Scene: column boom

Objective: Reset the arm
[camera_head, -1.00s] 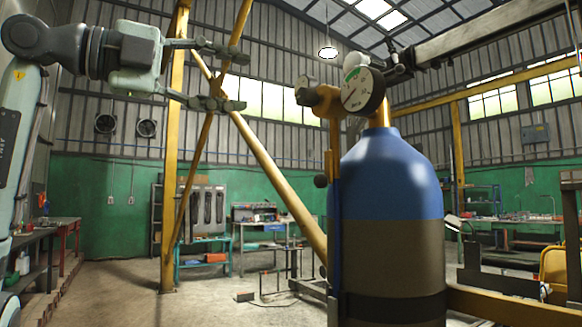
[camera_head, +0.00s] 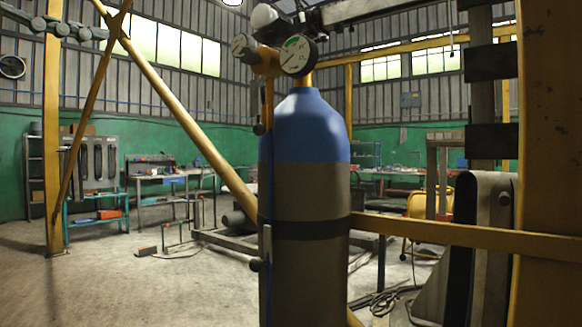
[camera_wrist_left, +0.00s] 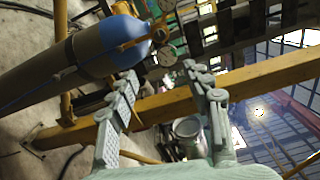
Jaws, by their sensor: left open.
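In the head view only part of my left gripper (camera_head: 60,27) shows, at the top left edge. The rest of it and the left arm are cut off by the frame. The left wrist view shows both fingers of the left gripper (camera_wrist_left: 163,72). They are spread wide apart with nothing between them. Beyond them a yellow beam (camera_wrist_left: 250,78) crosses the wrist view, and the blue-topped gas cylinder (camera_wrist_left: 95,48) lies up and to the left in it. My right gripper is in neither view.
The cylinder (camera_head: 305,125), with gauges (camera_head: 297,56), stands upright in the head view's centre. A yellow diagonal brace (camera_head: 185,115) and post (camera_head: 53,130) are left of it. A yellow rail (camera_head: 450,236) runs right to a wide post (camera_head: 548,150). Floor (camera_head: 150,290) at front left is clear.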

